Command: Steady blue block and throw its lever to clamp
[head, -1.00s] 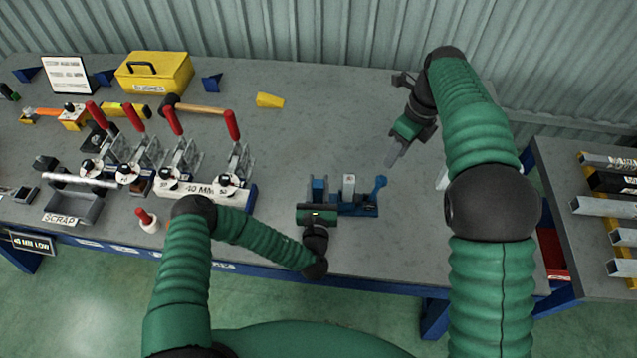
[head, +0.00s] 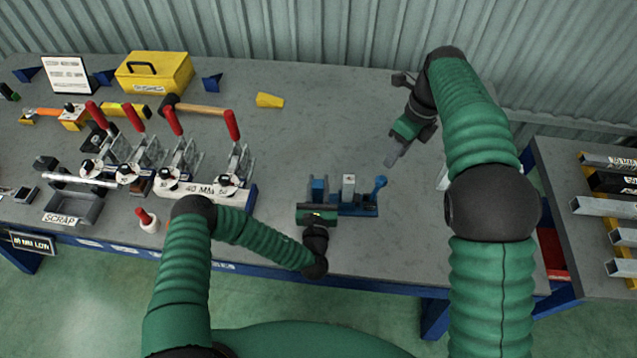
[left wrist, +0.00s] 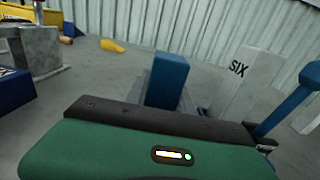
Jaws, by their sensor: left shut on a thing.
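The blue block (head: 362,210) sits near the front middle of the grey bench. It has a blue upright (head: 319,186) at its left and a blue lever (head: 380,186) standing up at its right. A pale upright piece (head: 349,187) stands between them; in the left wrist view it is marked SIX (left wrist: 240,80). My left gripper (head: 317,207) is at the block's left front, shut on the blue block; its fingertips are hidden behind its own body. My right gripper (head: 393,158) is above the bench, up and right of the lever, apart from it; its finger gap is unclear.
A scrap tray (head: 78,203), yellow box (head: 153,73), hammer (head: 196,109) and yellow wedge (head: 269,100) lie around. A rack of bars (head: 610,207) is at right. The bench behind the block is clear.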

